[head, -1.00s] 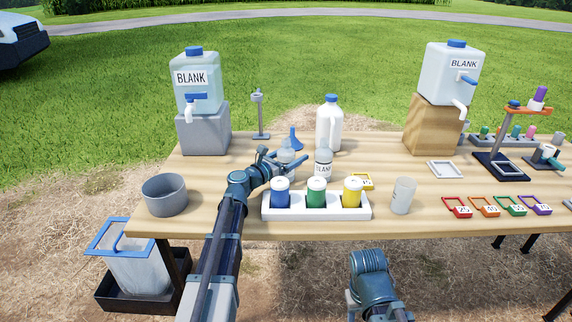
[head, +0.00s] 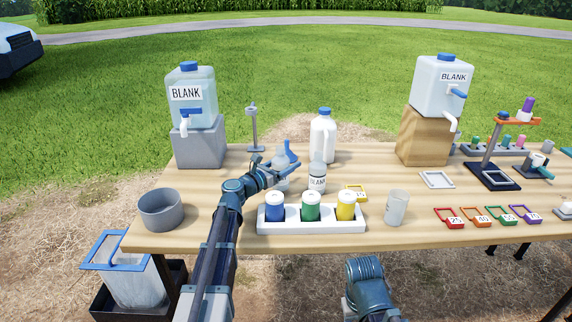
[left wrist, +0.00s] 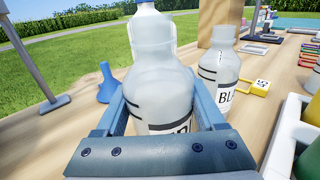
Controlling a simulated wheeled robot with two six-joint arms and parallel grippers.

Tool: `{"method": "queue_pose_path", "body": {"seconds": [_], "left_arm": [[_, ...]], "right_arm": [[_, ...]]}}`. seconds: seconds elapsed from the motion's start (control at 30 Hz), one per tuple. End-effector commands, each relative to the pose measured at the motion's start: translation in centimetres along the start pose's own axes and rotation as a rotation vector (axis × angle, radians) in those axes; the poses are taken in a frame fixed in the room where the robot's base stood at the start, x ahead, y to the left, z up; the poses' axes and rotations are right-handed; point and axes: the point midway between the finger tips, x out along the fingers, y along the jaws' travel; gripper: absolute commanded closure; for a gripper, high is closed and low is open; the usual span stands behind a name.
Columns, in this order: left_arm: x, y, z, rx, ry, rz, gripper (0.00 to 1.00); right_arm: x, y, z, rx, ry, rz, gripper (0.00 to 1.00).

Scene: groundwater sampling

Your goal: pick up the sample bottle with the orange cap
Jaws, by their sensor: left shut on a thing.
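No bottle with an orange cap can be made out. My left gripper (head: 274,167) is shut on a clear bottle (left wrist: 160,70), with one finger on each side of its body in the left wrist view. That bottle is upright, has a dark band and a partly hidden label, and shows no cap. I cannot tell whether its base touches the table. A similar clear bottle labelled BLANK (head: 317,181) stands just right of it and also shows in the left wrist view (left wrist: 217,78). My right gripper is out of view; only part of that arm shows.
A blue funnel (left wrist: 107,84) and a white jug (head: 323,137) stand behind the held bottle. A white rack (head: 312,227) with blue, green and yellow containers lies in front. A grey pot (head: 161,212) is left, a clear cup (head: 396,207) right.

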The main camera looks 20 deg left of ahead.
Motion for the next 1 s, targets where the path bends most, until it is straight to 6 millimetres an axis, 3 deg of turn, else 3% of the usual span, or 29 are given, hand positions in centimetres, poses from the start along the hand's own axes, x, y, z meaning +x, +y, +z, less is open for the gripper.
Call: {"method": "queue_pose_path", "body": {"seconds": [0.03,0.3,0.5,0.83,1.0], "left_arm": [[0.0,0.0,1.4,0.0,0.0,0.0,0.82],[0.0,0.0,5.7,0.0,0.0,0.0,0.82],[0.0,0.0,7.8,0.0,0.0,0.0,0.82],[-0.1,0.0,7.8,0.0,0.0,0.005,0.82],[-2.4,1.4,7.1,0.0,0.0,0.123,0.82]], "right_arm": [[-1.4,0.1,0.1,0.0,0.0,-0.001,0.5],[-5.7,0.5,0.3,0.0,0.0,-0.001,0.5],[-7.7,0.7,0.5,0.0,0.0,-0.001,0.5],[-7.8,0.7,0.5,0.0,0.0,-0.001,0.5],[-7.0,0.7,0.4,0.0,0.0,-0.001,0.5]]}}
